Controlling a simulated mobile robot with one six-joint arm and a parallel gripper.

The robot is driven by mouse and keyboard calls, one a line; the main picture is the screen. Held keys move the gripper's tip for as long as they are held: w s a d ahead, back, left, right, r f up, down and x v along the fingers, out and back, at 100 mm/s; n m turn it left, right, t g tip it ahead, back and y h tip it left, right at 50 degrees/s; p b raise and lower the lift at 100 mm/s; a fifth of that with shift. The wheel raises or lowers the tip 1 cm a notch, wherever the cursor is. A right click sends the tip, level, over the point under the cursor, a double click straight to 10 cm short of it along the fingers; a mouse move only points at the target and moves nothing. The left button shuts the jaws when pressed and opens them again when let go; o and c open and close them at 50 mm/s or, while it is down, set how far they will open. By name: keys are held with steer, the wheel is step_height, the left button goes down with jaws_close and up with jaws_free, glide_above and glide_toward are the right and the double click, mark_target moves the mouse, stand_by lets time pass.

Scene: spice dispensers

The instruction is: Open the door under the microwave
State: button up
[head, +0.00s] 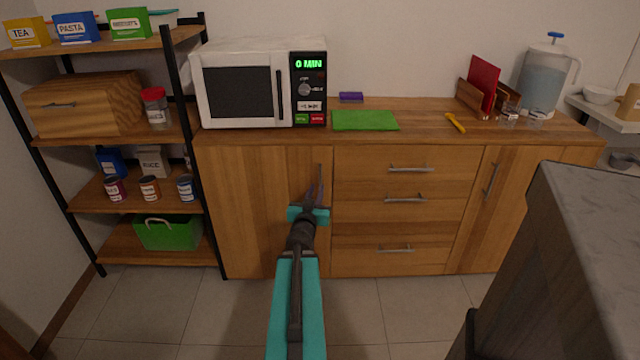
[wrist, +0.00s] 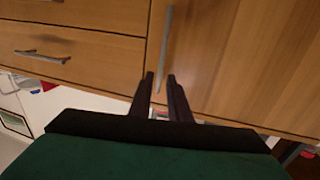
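The wooden door (head: 262,205) under the microwave (head: 260,85) is closed, flush with the cabinet front. Its vertical metal handle (head: 320,175) is near the door's right edge. My gripper (head: 314,192) is in front of the handle's lower part in the head view. In the wrist view, which looks turned over, the door (wrist: 240,60) is on the right and its handle (wrist: 166,45) runs down between my two dark fingertips (wrist: 161,77). The fingers are apart. I cannot tell whether either finger touches the handle.
Drawers (head: 375,215) adjoin the door on the right. A black-framed shelf (head: 115,142) with jars and boxes stands close on the left. A grey-topped counter (head: 590,230) fills the right foreground. The tiled floor (head: 200,310) before the door looks clear apart from my arm.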

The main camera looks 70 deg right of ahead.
mark_target(320, 178)
steer(key=shift+w+d+b, duration=0.1)
steer(key=shift+w+d, duration=0.15)
steer(key=shift+d, duration=1.15)
steer(key=shift+w+d+b, duration=0.15)
steer(key=shift+w+d, duration=0.1)
steer(key=shift+d, duration=1.15)
steer(key=shift+w+d+b, duration=0.1)
steer(key=shift+w+d, duration=0.15)
steer(key=shift+d, duration=1.15)
jaws_close()
steer(key=shift+a, duration=0.3)
steer(key=shift+d, duration=0.2)
steer(key=shift+s, duration=0.1)
